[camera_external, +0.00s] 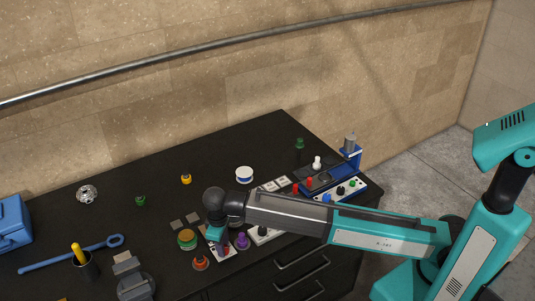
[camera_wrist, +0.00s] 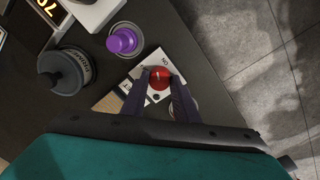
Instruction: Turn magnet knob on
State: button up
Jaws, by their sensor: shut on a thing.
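A red round knob (camera_wrist: 158,78) sits on a small white plate (camera_wrist: 148,62) with dark lettering in the wrist view. The lettering is too small to read surely, so I cannot tell from it that this is the magnet knob. My gripper (camera_wrist: 160,92) has its two dark fingers on either side of the knob, shut on it. In the external view my gripper (camera_external: 218,246) points down at the front edge of the dark bench, and the knob is mostly hidden by it.
A purple knob (camera_wrist: 121,40) stands close to the plate, with a dark round weight (camera_wrist: 62,70) farther left. A control panel (camera_external: 345,193) lies right.

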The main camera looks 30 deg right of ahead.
jog(key=m, duration=0.5)
jog(key=shift+w, duration=0.1)
dwell(0.3)
jog(key=o, duration=1.1)
jog(key=shift+c, duration=0.2)
jog(key=shift+r, duration=0.1)
notch_tip(320, 180, up, 14)
jog(key=p, duration=0.7)
jog(key=shift+a+f, duration=0.2)
jog(key=shift+a, duration=0.2)
